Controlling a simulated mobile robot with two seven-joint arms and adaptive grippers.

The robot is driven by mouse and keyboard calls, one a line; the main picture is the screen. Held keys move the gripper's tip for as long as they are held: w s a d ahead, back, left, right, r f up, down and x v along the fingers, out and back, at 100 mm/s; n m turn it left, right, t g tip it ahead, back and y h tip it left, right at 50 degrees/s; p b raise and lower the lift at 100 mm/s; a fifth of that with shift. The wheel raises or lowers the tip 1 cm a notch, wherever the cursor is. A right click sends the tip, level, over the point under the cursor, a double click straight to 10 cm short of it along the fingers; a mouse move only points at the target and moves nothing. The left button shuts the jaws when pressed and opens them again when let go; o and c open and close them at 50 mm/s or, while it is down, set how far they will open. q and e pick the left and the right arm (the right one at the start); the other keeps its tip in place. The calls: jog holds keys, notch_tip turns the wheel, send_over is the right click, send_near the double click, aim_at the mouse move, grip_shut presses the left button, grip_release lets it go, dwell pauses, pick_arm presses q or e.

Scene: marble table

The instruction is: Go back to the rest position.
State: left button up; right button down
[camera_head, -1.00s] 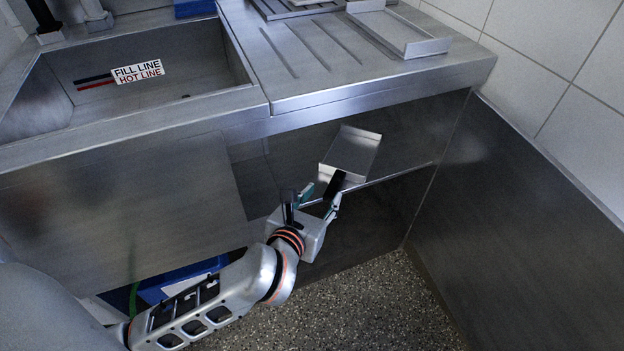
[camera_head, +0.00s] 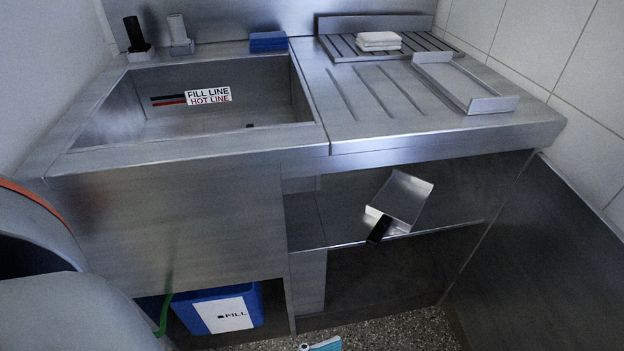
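Neither of my grippers can be made out in the head view. Part of my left arm (camera_head: 35,240) shows large and close at the left edge, a grey curved link with an orange ring. A metal dustpan-like scoop (camera_head: 403,197) with a black handle (camera_head: 379,229) rests on the shelf under the drainboard. Its handle sticks out over the shelf's front edge, and nothing touches it. A small teal and white thing (camera_head: 322,344) is cut off by the bottom edge; I cannot tell what it is.
The steel sink (camera_head: 200,120) has a fill-line label. Beside it is the drainboard (camera_head: 375,100) with a white folded stack (camera_head: 379,40) and a metal tray (camera_head: 463,80). A blue box (camera_head: 222,307) stands below the sink. A tiled wall and a steel panel (camera_head: 545,270) close off the right.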

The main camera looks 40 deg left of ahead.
pick_arm(q)
jog(key=s+a+f+m+g, duration=0.1)
jog(key=f, duration=0.1)
jog(key=s+a+f+m+g+y, duration=0.1)
jog(key=s+m, duration=0.1)
jog(key=shift+s+f, duration=0.1)
jog(key=shift+f, duration=0.25)
